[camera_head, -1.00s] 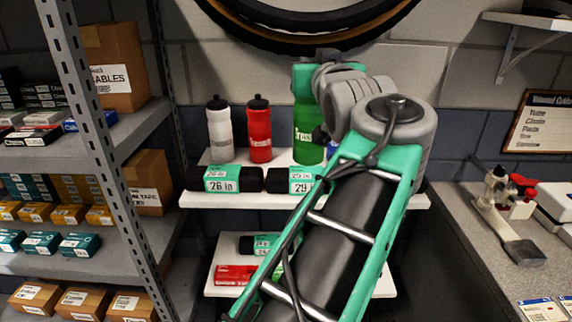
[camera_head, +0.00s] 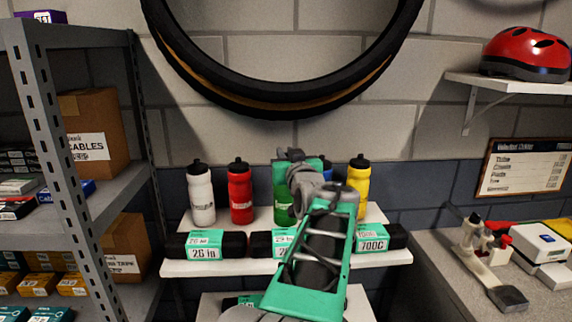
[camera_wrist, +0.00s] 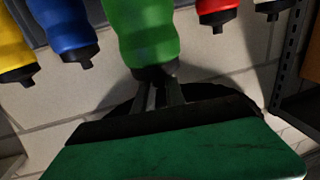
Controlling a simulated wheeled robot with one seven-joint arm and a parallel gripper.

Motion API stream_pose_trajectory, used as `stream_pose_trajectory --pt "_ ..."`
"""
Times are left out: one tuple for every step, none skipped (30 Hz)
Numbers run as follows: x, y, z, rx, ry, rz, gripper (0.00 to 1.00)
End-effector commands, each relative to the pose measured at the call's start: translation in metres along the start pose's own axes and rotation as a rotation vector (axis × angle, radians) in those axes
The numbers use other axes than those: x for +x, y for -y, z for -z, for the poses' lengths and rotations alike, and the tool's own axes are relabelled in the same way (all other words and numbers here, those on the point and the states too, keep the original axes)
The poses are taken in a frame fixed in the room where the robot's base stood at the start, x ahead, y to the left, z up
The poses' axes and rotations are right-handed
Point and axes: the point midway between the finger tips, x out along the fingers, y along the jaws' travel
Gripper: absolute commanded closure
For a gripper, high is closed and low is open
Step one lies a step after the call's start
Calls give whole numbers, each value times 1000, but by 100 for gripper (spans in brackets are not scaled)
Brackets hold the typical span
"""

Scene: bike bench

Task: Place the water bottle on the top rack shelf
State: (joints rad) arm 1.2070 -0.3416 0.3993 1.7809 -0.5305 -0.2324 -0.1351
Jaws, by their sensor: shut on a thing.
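The green water bottle (camera_head: 282,205) stands upright in a row of bottles on the white stepped shelf (camera_head: 180,268). My gripper (camera_wrist: 160,88) is shut on its cap end, which shows pointing down in the wrist view. In the head view my wrist and arm cover the bottle's top and part of its right side. I cannot tell whether its base touches the shelf. At left is a grey metal rack; its top shelf (camera_head: 75,35) is high and carries a purple box (camera_head: 42,17).
White (camera_head: 202,195) and red (camera_head: 240,195) bottles stand left of the green one; blue (camera_wrist: 65,25) and yellow (camera_head: 357,187) ones right. Boxed tubes (camera_head: 205,246) lie in front. A tire (camera_head: 280,105) hangs above. A rack post (camera_head: 55,160) stands at left.

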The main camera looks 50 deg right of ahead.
Motion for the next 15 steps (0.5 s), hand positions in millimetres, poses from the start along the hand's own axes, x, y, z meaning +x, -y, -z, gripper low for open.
stream_pose_trajectory --pt "4 -1 -9 4 7 0 100" --pt "3 -1 -15 4 5 0 100" --pt "3 -1 -22 3 5 0 100" --pt "3 -1 -27 3 4 -1 100" --pt "3 -1 -30 3 4 -1 100" --pt "2 -1 -32 2 2 -1 100" --pt "2 -1 -33 1 0 -1 100" --pt "2 -1 -33 1 0 -1 100" --pt "2 -1 -33 0 0 -1 100" --pt "2 -1 -33 1 0 -1 100" --pt "2 -1 -33 1 0 -1 100" --pt "2 -1 -34 1 0 -1 100" --pt "2 -1 -34 1 1 -1 100" --pt "2 -1 -35 1 1 -1 100" --pt "2 -1 -36 1 1 -1 100"
